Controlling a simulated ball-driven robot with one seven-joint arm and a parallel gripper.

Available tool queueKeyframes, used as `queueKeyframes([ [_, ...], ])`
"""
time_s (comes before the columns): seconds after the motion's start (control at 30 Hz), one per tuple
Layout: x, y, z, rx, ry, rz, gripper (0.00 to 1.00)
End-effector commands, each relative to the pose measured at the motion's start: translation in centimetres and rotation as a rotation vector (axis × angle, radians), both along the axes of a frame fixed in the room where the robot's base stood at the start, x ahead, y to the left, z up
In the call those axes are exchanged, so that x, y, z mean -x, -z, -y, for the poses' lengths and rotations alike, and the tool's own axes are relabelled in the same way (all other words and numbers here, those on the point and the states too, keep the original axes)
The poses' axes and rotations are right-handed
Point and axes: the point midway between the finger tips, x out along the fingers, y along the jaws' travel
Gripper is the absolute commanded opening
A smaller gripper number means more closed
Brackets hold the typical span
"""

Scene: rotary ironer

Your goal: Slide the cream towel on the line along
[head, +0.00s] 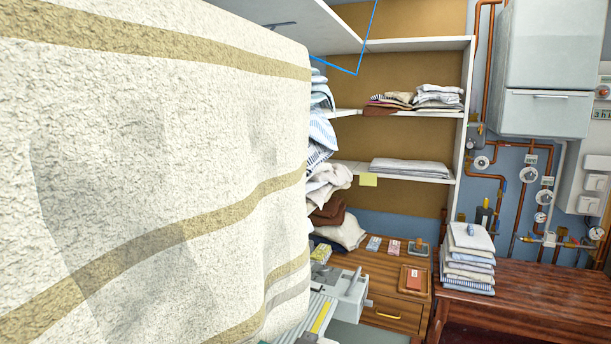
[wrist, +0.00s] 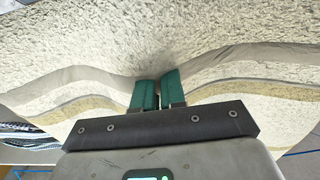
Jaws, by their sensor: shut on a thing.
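The cream towel (head: 150,160) with tan stripes hangs large and close across the left half of the head view. It hides whatever is behind it there, and my gripper does not show in that view. In the wrist view the towel (wrist: 220,40) fills most of the picture and folds inward around the fingers. My gripper (wrist: 157,90) shows there with its two green fingers close together, pinching the towel's cloth between them. The line itself cannot be made out with certainty.
White shelves (head: 418,44) with folded linen stand behind the towel. A wooden cabinet (head: 385,300) and a red-brown table (head: 540,300) with a folded stack (head: 468,262) are at the lower right. A boiler (head: 545,60) and copper pipes line the right wall.

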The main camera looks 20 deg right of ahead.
Motion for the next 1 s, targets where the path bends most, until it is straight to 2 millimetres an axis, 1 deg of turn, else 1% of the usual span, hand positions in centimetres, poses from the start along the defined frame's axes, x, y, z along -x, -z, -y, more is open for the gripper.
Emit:
queueKeyframes([
  [0.1, 0.6, 0.0, -0.6, 0.000, -0.005, 0.000, 0.00],
  [0.8, 3.6, 0.0, -2.9, 0.000, -0.005, -0.001, 0.00],
  [1.0, 4.2, 0.0, -3.3, -0.001, -0.004, 0.000, 0.00],
])
